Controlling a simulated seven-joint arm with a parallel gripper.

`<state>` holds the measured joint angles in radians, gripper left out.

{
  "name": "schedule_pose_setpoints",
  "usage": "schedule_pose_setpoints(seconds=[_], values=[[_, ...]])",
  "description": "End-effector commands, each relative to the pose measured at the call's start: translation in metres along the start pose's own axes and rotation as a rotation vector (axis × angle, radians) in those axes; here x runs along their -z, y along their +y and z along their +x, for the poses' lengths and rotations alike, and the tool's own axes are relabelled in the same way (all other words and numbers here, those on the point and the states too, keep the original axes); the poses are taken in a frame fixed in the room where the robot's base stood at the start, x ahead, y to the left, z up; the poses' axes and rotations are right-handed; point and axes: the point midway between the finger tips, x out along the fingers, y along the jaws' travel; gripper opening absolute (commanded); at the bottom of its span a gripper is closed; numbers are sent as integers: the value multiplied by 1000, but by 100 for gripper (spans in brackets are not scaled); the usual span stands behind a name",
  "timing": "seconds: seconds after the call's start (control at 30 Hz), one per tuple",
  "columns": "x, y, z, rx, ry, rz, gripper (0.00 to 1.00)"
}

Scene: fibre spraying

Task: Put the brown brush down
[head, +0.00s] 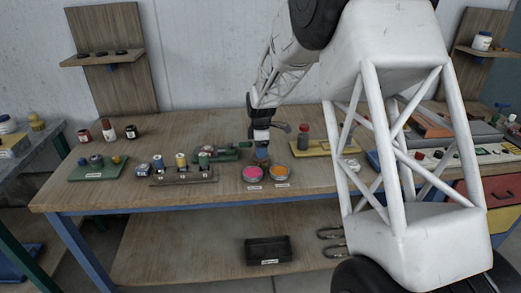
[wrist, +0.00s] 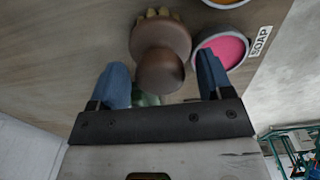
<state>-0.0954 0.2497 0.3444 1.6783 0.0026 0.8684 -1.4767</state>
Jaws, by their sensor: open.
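The brown brush (wrist: 160,42) shows in the wrist view, with a round knob toward me and pale bristles at its far side. It is between the two blue fingers of my gripper (wrist: 163,75), with a gap to each finger. My gripper is open. In the head view my gripper (head: 262,154) is low over the workbench, just behind the pink and orange bowls. There I cannot make out the brush, and whether its bristles rest on the tabletop is unclear.
The pink bowl (head: 252,174) and orange bowl (head: 280,173) stand close in front of my gripper. A rack of spools (head: 182,175) is to the left, and a yellow tray (head: 312,147) with a bottle to the right. Bare tabletop (head: 110,205) lies at the front left.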

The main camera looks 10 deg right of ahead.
Motion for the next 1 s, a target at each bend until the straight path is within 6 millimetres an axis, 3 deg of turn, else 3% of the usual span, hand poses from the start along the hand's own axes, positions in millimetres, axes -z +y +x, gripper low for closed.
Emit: schedule_pose_setpoints(seconds=[0.6, 0.8, 1.0], values=[[0, 0, -88, -2, 0, 0, 73], [0, 0, -108, 0, 0, 0, 73], [0, 0, -114, 0, 0, 0, 73]])
